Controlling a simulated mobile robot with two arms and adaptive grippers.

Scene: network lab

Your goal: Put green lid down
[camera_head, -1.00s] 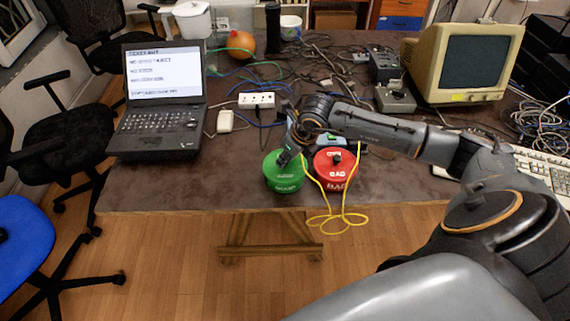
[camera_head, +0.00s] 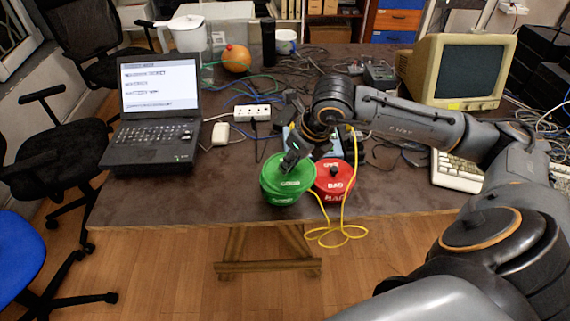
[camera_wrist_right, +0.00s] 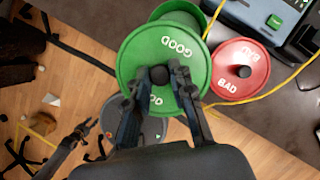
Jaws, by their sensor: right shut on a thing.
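My right gripper (camera_head: 286,165) is shut on the dark knob of the green lid (camera_head: 297,177). In the right wrist view the lid (camera_wrist_right: 165,45) is round, with white "GOOD" lettering, and my right gripper's fingers (camera_wrist_right: 158,78) pinch its knob. The green container (camera_head: 283,198) stands under it near the table's front edge. In the wrist view the container (camera_wrist_right: 200,12) shows beyond the lid, offset from it, with part of its inside visible. In the wrist view my left gripper (camera_wrist_right: 85,130) seems to hang low at the left; its jaw state is unclear.
A red container (camera_head: 334,182) marked "BAD" with a lid stands close right of the green one. A yellow cable (camera_head: 340,234) loops over the front edge. A laptop (camera_head: 158,115) is at left, a power strip (camera_head: 252,113) behind. The table (camera_head: 160,200) front left is clear.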

